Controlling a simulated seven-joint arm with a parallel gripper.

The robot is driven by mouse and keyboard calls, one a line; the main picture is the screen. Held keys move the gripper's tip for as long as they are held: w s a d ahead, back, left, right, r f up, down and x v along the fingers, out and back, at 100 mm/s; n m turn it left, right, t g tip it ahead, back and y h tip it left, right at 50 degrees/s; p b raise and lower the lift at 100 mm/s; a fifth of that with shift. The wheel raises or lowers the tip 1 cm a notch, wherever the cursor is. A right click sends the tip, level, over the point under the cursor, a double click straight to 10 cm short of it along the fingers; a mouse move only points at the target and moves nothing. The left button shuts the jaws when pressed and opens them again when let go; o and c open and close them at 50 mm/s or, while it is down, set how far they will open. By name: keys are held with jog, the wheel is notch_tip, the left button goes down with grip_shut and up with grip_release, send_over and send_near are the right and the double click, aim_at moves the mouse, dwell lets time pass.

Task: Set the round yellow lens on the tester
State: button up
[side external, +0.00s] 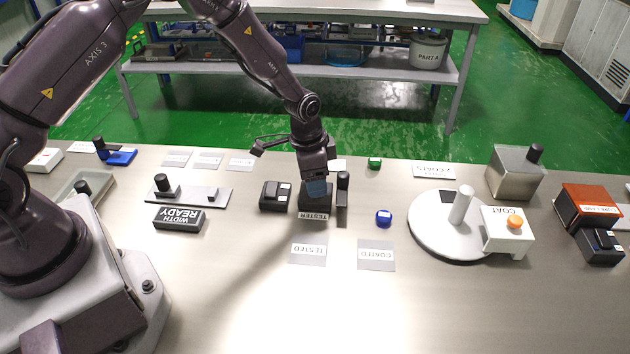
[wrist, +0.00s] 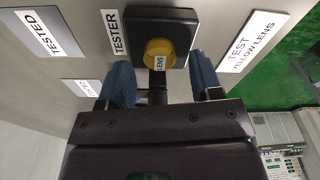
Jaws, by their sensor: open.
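The round yellow lens (wrist: 158,53), with a LENS label, sits on the black top of the tester (wrist: 181,22) in the wrist view, towards the near edge of the block. The tester (side external: 308,199) stands mid-table in the side view, its TESTER label facing front; the lens is hidden there behind my gripper. My gripper (side external: 317,188) points down right at the tester. In the wrist view its two blue fingertips are apart, one on each side of the lens, with clear gaps to it.
A dark block (side external: 275,195) stands just left of the tester, and a dark upright post (side external: 343,190) just right. A blue piece (side external: 383,217) and a green piece (side external: 375,162) lie to the right. A white turntable (side external: 435,235) is further right. TESTED (side external: 308,252) and COATED (side external: 376,255) cards lie in front.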

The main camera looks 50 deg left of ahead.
jog(key=s+r+n+t, duration=0.1)
jog(key=s+r, duration=0.3)
jog(key=r, duration=0.5)
jog(key=s+r+n+y, duration=0.1)
jog(key=s+r, duration=0.2)
jog(key=r, duration=0.6)
jog(key=s+r+n+t, duration=0.1)
jog(key=s+r, duration=0.3)
jog(key=r, duration=0.5)
jog(key=s+r+n+t, duration=0.2)
jog(key=s+r+n, duration=0.1)
jog(key=s, duration=1.2)
jog(key=shift+a+r, duration=0.3)
jog(key=shift+r, duration=0.25)
